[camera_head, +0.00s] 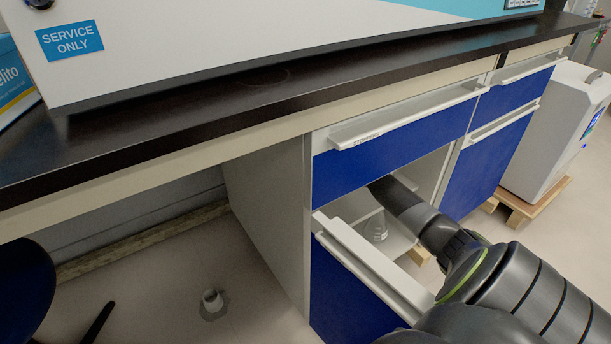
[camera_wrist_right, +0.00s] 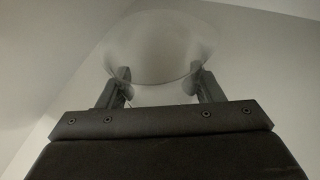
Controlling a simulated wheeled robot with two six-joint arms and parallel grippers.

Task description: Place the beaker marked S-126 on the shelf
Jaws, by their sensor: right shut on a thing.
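A clear glass beaker (camera_wrist_right: 165,45) is between the two fingers of my right gripper (camera_wrist_right: 160,88) in the right wrist view. The fingers are shut on its sides. No marking can be read on it. In the head view my right arm reaches into the open blue-fronted cabinet (camera_head: 345,290) below the bench, and the gripper is hidden inside. A clear glass vessel (camera_head: 375,230) with a small pale label stands low in the cabinet, below my arm. Its label is too small to read. My left gripper is out of view.
The cabinet's pulled-out front (camera_head: 370,262) and the closed drawer (camera_head: 400,130) above it border my arm closely. A grey side panel (camera_head: 265,205) stands left. A white machine (camera_head: 560,130) stands at the right. The dark benchtop (camera_head: 150,135) carries a large white instrument (camera_head: 230,40).

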